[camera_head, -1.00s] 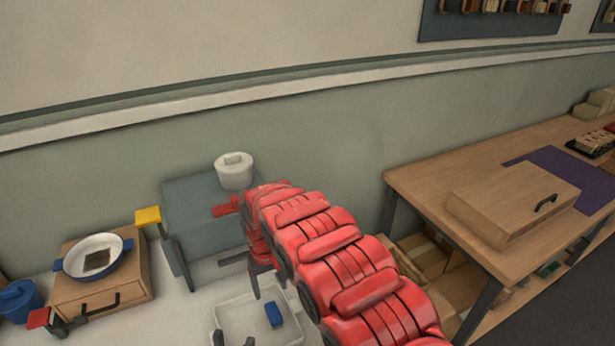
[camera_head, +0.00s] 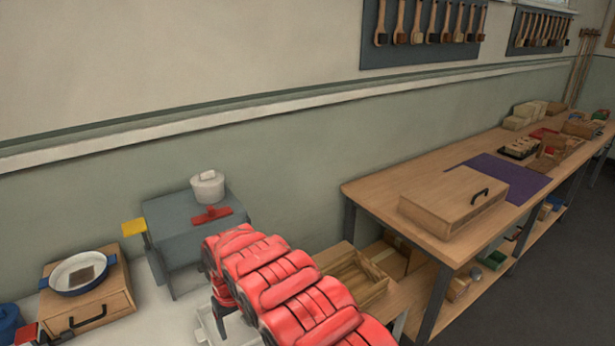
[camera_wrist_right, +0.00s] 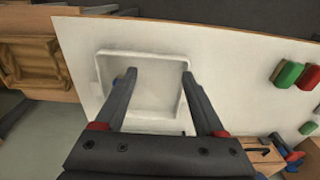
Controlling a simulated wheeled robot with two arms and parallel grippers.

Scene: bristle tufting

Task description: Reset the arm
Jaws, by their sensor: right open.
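My right arm (camera_head: 280,285) crosses the lower middle of the head view as red segments, bent over the white table. Its gripper end is mostly hidden behind the arm there. In the right wrist view my right gripper (camera_wrist_right: 158,77) is open, with two dark fingers apart and nothing between them. The fingers point over a white tray (camera_wrist_right: 145,112) on the white table. My left gripper is not in view.
A grey machine (camera_head: 165,225) with a white pot (camera_head: 207,188) on top stands behind the arm. A wooden drawer box (camera_head: 100,302) carries a pan (camera_head: 78,272) at left. A wooden workbench (camera_head: 370,190) runs along the right. Green and red brushes (camera_wrist_right: 288,74) lie on the white table.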

